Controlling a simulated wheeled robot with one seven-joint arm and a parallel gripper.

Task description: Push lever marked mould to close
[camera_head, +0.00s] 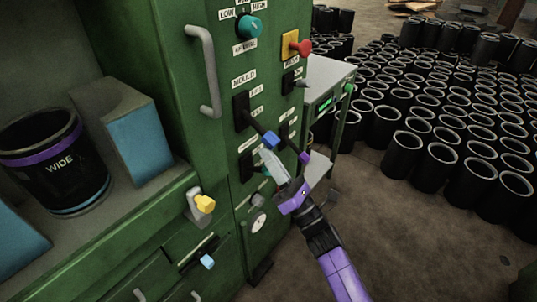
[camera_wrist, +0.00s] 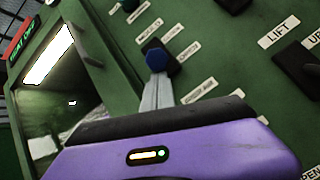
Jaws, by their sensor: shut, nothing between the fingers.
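The lever under the label that reads like MOULD is on the green control panel in the head view. Its dark arm sticks out from a black slot plate (camera_head: 241,111) down and right to a blue knob (camera_head: 271,139). My gripper (camera_head: 266,153) is shut and empty, its pale fingers pointing up at the panel just below that knob. In the wrist view, the shut fingertips (camera_wrist: 155,78) are right below a blue knob (camera_wrist: 155,60) and overlap its lower edge. I cannot tell whether they touch. The purple gripper body hides the lower part of the panel there.
A lever with a purple knob (camera_head: 304,157) is close right of my fingers, and a teal knob (camera_head: 266,170) is beside them. A yellow knob (camera_head: 205,203) and grey handle (camera_head: 208,72) stick out at left. Many black sleeves (camera_head: 430,140) stand on the floor at right.

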